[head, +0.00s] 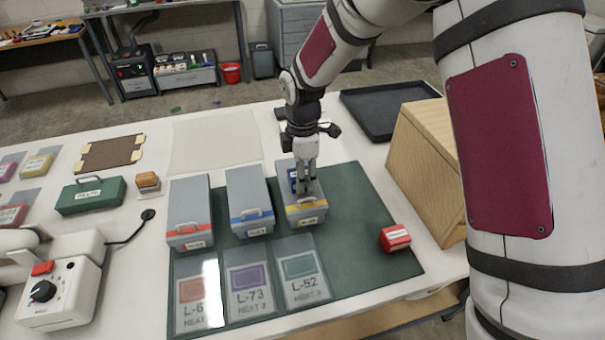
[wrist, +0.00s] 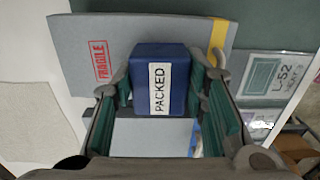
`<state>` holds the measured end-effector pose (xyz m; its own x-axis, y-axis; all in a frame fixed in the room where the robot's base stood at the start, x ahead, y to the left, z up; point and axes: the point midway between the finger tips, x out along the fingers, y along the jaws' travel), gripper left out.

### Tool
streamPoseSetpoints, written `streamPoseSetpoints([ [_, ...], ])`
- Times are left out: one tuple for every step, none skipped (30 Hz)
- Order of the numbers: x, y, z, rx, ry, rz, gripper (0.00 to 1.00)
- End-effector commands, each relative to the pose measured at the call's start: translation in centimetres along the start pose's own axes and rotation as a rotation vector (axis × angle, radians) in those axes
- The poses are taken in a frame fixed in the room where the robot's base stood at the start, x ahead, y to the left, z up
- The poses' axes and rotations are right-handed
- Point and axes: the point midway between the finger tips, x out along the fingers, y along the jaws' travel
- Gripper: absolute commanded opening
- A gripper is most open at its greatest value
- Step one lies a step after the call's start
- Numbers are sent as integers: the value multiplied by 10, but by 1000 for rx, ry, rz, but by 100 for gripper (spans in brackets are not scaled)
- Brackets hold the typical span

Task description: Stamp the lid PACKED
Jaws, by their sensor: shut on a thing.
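My gripper (head: 304,186) is shut on a blue stamp block (wrist: 160,85) labelled PACKED; the block also shows in the head view (head: 293,181). It is over the lid of the grey box with the yellow stripe (head: 306,211), the rightmost of three. In the wrist view this lid (wrist: 80,35) carries a red FRAGILE mark (wrist: 101,60). The stamp's underside is hidden, so I cannot tell whether it touches the lid. I see no PACKED print on the visible part of the lid. A red block (head: 395,238) with a white label lies on the green mat at the right.
Grey boxes with a red stripe (head: 189,220) and a blue stripe (head: 250,205) stand close on the left. Cards, one reading L-52 (head: 303,286), lie in front. A wooden slanted case (head: 425,165) and a black tray (head: 385,108) are at the right. The mat's right front is clear.

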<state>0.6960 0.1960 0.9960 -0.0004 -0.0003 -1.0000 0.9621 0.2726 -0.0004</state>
Motion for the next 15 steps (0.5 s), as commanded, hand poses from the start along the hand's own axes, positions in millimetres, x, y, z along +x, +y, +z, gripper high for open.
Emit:
streamPoseSetpoints([
  [0, 0, 0, 0, 0, 0, 22],
  [0, 0, 0, 0, 0, 0, 22],
  [0, 0, 0, 0, 0, 0, 22],
  [0, 0, 0, 0, 0, 0, 22],
  [0, 0, 0, 0, 0, 0, 22],
  [0, 0, 0, 0, 0, 0, 22],
  [0, 0, 0, 0, 0, 0, 22],
  [1, 0, 0, 0, 0, 0, 22],
  [1, 0, 0, 0, 0, 0, 22],
  [1, 0, 0, 0, 0, 0, 22],
  [2, 0, 0, 0, 0, 0, 22],
  [2, 0, 0, 0, 0, 0, 22],
  [2, 0, 0, 0, 0, 0, 22],
  [3, 0, 0, 0, 0, 0, 22],
  [3, 0, 0, 0, 0, 0, 22],
])
